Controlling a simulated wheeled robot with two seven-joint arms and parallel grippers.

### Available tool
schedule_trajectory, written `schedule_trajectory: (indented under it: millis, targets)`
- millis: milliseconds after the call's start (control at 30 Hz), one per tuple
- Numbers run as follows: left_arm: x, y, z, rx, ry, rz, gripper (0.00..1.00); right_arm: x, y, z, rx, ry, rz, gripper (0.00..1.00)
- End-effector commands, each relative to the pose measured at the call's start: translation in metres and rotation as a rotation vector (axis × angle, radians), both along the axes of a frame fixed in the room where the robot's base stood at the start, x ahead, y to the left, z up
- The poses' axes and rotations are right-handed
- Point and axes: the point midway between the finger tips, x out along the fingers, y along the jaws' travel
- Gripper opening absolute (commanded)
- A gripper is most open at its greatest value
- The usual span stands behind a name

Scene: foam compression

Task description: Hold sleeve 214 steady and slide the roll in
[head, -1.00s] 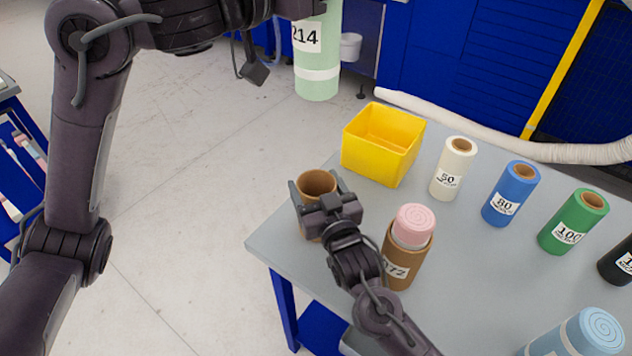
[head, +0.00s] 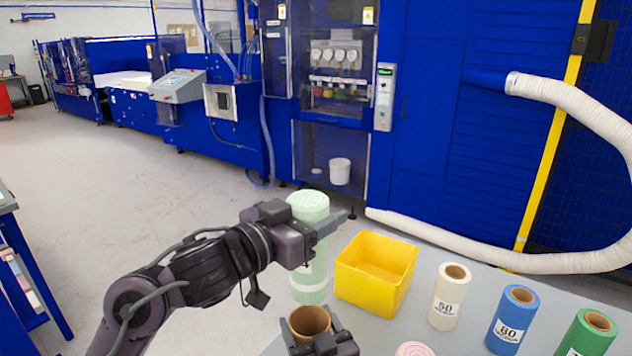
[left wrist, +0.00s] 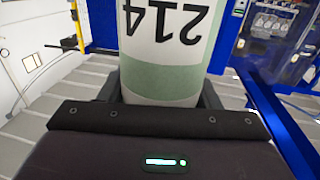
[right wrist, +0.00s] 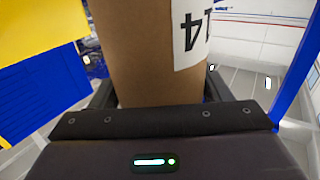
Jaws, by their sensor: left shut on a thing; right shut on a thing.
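The pale green foam roll (head: 310,272) is upright in my left gripper (head: 328,228), which is shut around it. In the left wrist view the roll (left wrist: 160,75) shows a white 214 label. The brown cardboard sleeve (head: 310,320) stands open end up at the bottom of the head view, in my right gripper (head: 318,340). In the right wrist view the sleeve (right wrist: 135,60) sits between the shut fingers, its label partly showing "14". In the head view the roll's lower end appears just above the sleeve opening, apart from it. The sleeve's lower part is out of the head view.
A yellow bin (head: 375,285) stands on the grey table, close right of the roll. A pink roll top (head: 415,349) shows at the bottom edge. Floor left of the table is open.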

Motion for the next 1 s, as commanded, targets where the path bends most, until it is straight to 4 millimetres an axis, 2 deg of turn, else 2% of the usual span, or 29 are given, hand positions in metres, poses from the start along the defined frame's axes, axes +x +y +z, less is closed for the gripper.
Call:
schedule_trajectory:
  millis: [700, 1000]
  targets:
    - [0.0, 0.0, -0.046, -0.001, 0.002, 0.002, 0.22, 0.0, 0.0, 0.0, 0.0, 0.0, 0.0, 0.46]
    - [0.0, 0.0, -0.046, -0.001, 0.001, 0.001, 0.22, 0.0, 0.0, 0.0, 0.0, 0.0, 0.0, 0.46]
